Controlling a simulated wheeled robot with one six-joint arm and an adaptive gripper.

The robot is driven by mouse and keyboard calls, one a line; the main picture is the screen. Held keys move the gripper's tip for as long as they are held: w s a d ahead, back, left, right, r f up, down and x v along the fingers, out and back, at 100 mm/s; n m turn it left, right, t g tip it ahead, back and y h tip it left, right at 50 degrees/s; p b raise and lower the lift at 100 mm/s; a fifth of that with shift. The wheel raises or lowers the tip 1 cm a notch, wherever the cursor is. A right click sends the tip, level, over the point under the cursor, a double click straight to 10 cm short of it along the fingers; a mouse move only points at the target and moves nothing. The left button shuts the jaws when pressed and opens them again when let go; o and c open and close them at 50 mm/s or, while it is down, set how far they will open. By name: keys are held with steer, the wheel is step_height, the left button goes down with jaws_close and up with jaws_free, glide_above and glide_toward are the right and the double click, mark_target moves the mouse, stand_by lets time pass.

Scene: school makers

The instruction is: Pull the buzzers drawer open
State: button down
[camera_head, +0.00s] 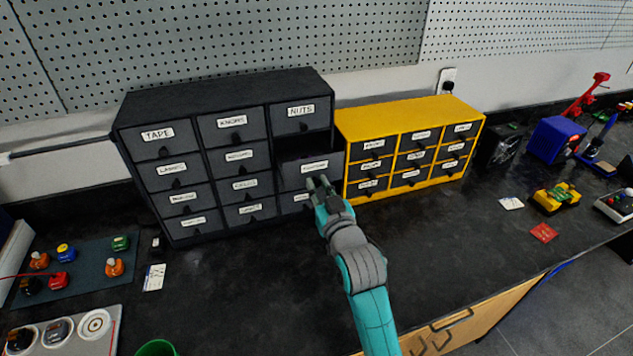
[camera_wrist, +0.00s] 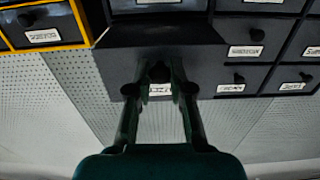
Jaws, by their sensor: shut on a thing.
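The dark cabinet (camera_head: 215,90) has several labelled drawers. In its right column, the second drawer from the top (camera_head: 297,173) stands partly out, with a dark gap above its front. Its label is too small to read surely. My gripper (camera_head: 319,182) is at this drawer's front, shut on its knob. In the wrist view, the fingers of my gripper (camera_wrist: 159,86) close around the dark knob (camera_wrist: 159,72) on the protruding drawer front (camera_wrist: 112,72). The fingers partly cover the label there.
A yellow cabinet (camera_head: 404,120) of small drawers stands close on the right. A mat with coloured parts (camera_head: 92,262) lies at left. A blue device (camera_head: 555,139) stands at far right. The black worktop (camera_head: 235,285) in front is mostly clear.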

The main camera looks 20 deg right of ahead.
steer(key=shift+s, duration=1.25)
steer(key=c, duration=1)
jaws_free()
steer(key=shift+c, duration=0.2)
steer(key=s, duration=1.2)
